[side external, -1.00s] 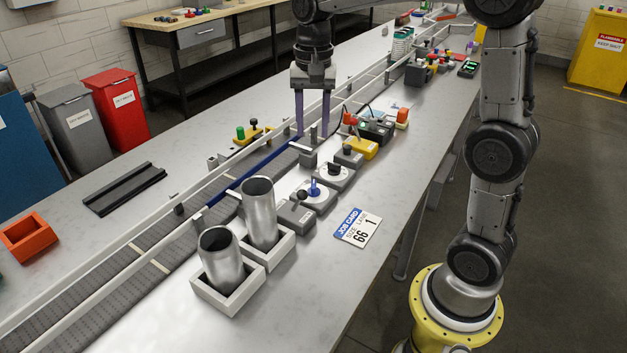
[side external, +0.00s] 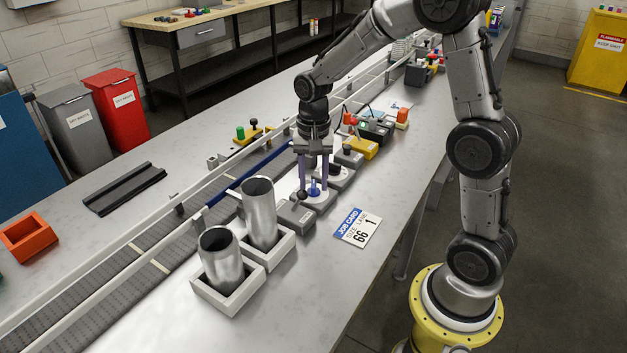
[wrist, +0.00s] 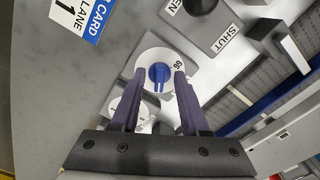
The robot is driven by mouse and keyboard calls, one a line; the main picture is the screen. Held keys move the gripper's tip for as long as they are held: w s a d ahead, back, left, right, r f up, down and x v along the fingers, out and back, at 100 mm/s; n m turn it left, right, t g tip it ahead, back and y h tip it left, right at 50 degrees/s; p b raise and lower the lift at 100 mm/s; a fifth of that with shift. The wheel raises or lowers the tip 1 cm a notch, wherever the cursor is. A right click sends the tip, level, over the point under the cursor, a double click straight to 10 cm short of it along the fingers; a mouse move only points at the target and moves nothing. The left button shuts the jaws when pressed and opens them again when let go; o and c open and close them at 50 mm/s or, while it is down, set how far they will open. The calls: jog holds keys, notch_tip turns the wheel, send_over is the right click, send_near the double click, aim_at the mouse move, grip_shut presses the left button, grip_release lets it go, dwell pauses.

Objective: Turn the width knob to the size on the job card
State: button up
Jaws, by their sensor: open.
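The blue knob (side external: 314,188) stands on a white dial on a grey box beside the conveyor. In the wrist view the blue knob (wrist: 159,73) shows a "66" mark on the dial, near the right finger. My gripper (side external: 313,185) points down over it, open, with one finger on either side. In the wrist view my gripper (wrist: 157,75) straddles the knob; I cannot tell whether the fingers touch it. The job card (side external: 357,227) lies flat on the table and reads size 66, lane 1. Part of the job card (wrist: 84,15) shows in the wrist view.
A grey box with a black-ball lever (side external: 296,215) is close in front of the knob. Another dial box (side external: 340,178) is just behind. Two metal cans (side external: 260,213) stand in white holders. The conveyor (side external: 150,263) runs alongside. The table around the card is clear.

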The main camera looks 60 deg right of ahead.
jog(key=shift+f, duration=0.25)
grip_shut()
